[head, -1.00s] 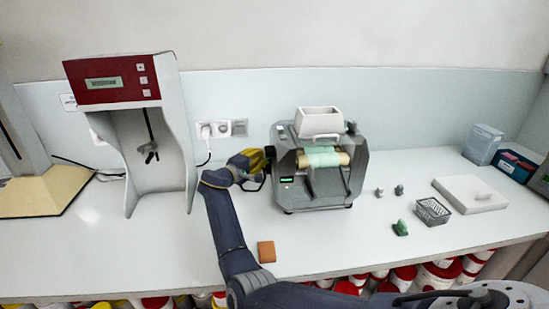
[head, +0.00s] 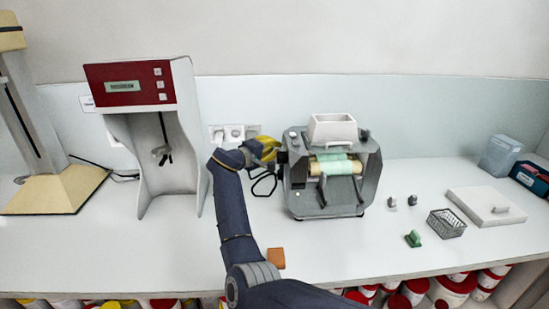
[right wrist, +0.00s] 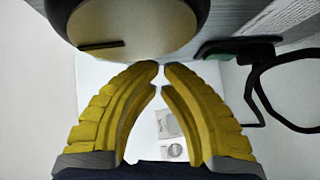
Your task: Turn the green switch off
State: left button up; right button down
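The grey mill (head: 327,200) with green-covered rollers stands mid-bench in the head view. My right gripper (head: 272,150), yellow-fingered, is at the mill's left side. In the right wrist view its two fingers (right wrist: 161,68) come together at the tips with nothing between them. A dark green piece in a black frame (right wrist: 240,47), probably the green switch, shows up and right of the fingertips, apart from them. A round cream knob (right wrist: 135,22) with a dark slot is just above the tips. The switch cannot be made out in the head view. My left gripper is out of view.
A black cable (head: 264,184) loops beside the mill, below my right gripper. A red-topped stand (head: 128,87) is left, wall sockets (head: 234,132) behind. A green block (head: 413,239) and a wire basket (head: 446,223) lie right. The front bench is mostly clear.

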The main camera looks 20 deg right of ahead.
notch_tip(320, 180, up, 4)
jog(key=shift+r, duration=0.1)
dwell(0.6)
